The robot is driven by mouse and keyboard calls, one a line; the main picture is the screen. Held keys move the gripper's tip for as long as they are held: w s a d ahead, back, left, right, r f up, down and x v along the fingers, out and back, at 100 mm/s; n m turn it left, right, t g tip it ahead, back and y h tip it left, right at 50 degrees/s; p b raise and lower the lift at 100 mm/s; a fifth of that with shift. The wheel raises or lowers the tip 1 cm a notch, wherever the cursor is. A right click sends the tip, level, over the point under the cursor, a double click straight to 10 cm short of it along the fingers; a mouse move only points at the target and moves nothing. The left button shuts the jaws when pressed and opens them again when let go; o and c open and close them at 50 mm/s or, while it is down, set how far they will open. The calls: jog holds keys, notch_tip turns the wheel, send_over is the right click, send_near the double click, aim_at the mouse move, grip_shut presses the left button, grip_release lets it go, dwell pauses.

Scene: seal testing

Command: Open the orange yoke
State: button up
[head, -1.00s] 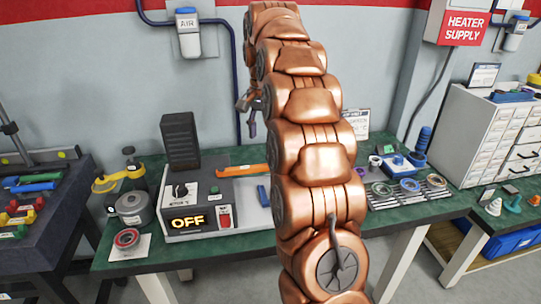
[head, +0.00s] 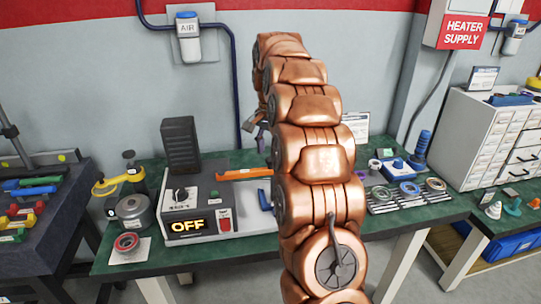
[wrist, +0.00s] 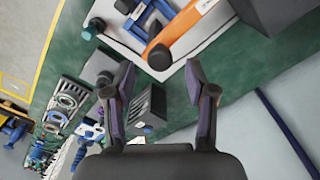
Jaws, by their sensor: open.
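The orange yoke (head: 245,174) is a long orange bar lying behind the control box in the head view, its right end cut off by my arm. In the wrist view, the orange bar (wrist: 192,27) runs from the upper right to a dark rounded end at its lower left. My gripper (head: 256,130) shows small and partly hidden behind my arm in the head view, above the bench. In the wrist view, my gripper (wrist: 160,76) is open and empty, its fingers apart on either side below the bar's dark end. The gap to the bar is hard to judge.
The control box (head: 198,207) reads OFF and stands left of my arm, with a dark finned block (head: 180,144) behind it. A blue handle (head: 264,198) lies near the yoke. A grey pot (head: 133,212) with a yellow clamp stands left. Seal rings (head: 409,188) lie right.

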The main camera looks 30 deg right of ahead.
jog(key=shift+f, duration=1.35)
grip_shut()
